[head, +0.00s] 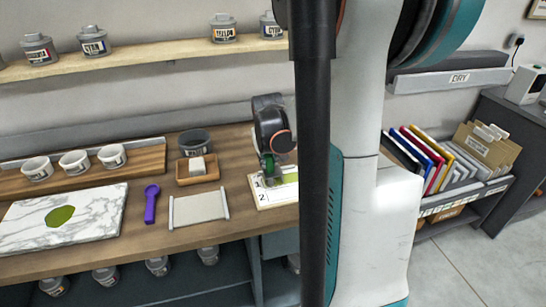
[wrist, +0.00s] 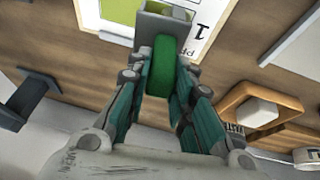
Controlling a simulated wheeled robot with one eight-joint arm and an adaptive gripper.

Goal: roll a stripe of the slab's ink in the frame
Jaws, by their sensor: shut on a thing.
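My gripper (head: 270,165) is shut on a roller, whose dark green part (wrist: 163,62) shows between the fingers in the wrist view. A grey piece (wrist: 163,22) sits at the far end of the roller. The roller is over the white card (head: 264,200), marked 1 and 2; I cannot tell if it touches. A yellow-green area shows on the card, beside the roller, in the head view (head: 289,178) and the wrist view (wrist: 120,12). The marble slab (head: 100,205) lies at the left with an olive-green ink patch (head: 60,216). My arm hides the card's right part.
A grey panel with raised ends (head: 198,208) and a purple tool (head: 151,205) lie between slab and card. A wooden waste tray (head: 182,179) holds a pale block (head: 197,165). A dark pot (head: 194,142) and white cups (head: 73,161) stand behind. The front bench edge is near.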

